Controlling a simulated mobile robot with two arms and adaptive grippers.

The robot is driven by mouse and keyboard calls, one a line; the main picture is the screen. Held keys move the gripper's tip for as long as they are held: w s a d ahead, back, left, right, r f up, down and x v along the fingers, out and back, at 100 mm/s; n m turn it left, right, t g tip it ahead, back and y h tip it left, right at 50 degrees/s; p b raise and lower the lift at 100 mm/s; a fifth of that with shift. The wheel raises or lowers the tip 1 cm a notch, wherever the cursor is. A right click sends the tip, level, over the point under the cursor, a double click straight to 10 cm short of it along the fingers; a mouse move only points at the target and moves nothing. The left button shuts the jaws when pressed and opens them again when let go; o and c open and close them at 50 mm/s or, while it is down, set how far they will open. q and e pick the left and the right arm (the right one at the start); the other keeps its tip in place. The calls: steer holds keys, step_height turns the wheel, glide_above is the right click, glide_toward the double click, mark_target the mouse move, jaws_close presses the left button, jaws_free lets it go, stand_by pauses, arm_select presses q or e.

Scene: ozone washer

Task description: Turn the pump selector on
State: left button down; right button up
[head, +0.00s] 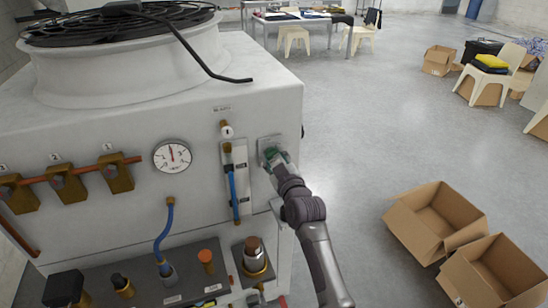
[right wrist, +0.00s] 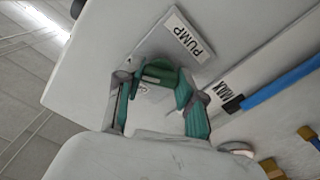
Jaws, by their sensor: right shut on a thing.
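The pump selector (right wrist: 156,78) is a small dark green knob below a white PUMP label (right wrist: 188,37) in the right wrist view. My right gripper (right wrist: 157,97) has its green-padded fingers on either side of the knob and is shut on it. In the head view, my right gripper (head: 275,157) reaches the upper right part of the machine's front panel and largely hides the selector. The knob's exact setting cannot be read. My left gripper is not in view.
The white ozone washer (head: 110,205) fills the left, with a round gauge (head: 172,157), brass valves (head: 116,175) and a blue tube level (head: 233,185) beside the selector. Open cardboard boxes (head: 435,220) stand on the floor at right. The floor between is clear.

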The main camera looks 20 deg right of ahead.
steer(key=shift+c, duration=0.9)
steer(key=shift+r+m+p, duration=0.1)
steer(key=shift+m+p, duration=0.35)
steer(key=shift+m, duration=0.55)
steer(key=m, duration=0.3)
steer(key=shift+m+p, duration=0.3)
steer(key=shift+p, duration=0.05)
steer(key=o, duration=1.1)
steer(key=shift+o, duration=0.2)
steer(key=s, duration=1.2)
steer(key=shift+d, duration=0.2)
